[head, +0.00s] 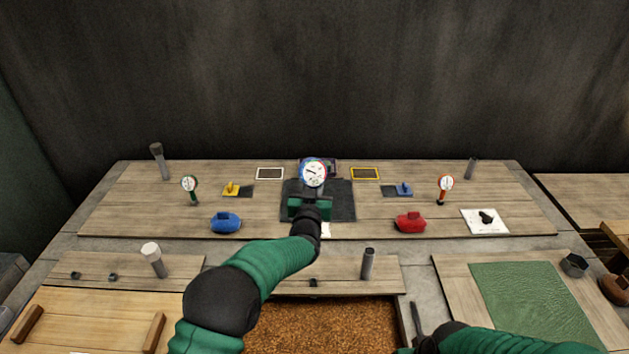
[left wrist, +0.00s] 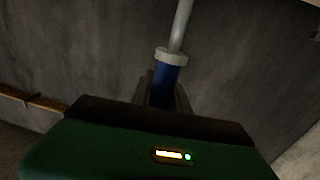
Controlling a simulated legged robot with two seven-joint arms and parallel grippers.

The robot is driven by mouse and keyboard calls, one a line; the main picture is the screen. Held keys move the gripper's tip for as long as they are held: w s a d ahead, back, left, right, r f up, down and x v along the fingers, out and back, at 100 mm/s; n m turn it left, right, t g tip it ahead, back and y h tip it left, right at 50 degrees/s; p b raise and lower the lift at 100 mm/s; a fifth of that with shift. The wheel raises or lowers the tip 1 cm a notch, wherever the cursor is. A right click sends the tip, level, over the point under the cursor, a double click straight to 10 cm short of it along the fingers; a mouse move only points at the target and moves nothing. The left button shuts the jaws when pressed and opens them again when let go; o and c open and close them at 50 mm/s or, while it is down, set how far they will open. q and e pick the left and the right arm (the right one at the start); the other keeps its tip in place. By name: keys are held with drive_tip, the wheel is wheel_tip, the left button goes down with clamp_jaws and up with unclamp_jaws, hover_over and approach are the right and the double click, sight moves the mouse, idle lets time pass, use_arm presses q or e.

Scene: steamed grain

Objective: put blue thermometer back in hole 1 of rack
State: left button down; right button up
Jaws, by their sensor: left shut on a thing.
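The blue thermometer, with a round white dial (head: 314,172) and a blue-purple rim, is held up by my left gripper (head: 312,195) over the middle of the back board. In the left wrist view its blue grip (left wrist: 165,86), pale collar and grey stem stand between my left fingers, which are shut on it. A dark item (head: 331,167) is partly hidden behind the dial; I cannot tell whether it is the rack, and no numbered hole is readable. My right gripper (head: 418,322) is low at the right of the grain bed, seen only in part.
A dark mat (head: 344,206) lies under my left gripper. A blue block (head: 225,223) and a red block (head: 410,223) sit nearer.

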use_arm(q)
wheel_tip(320, 180, up, 9)
drive_tip(key=p, duration=0.7)
drive_tip(key=shift+s+r+p, duration=0.1)
drive_tip(key=shift+r+p, duration=1.4)
drive_tip(key=shift+r, duration=2)
drive_tip(key=shift+f, duration=0.1)
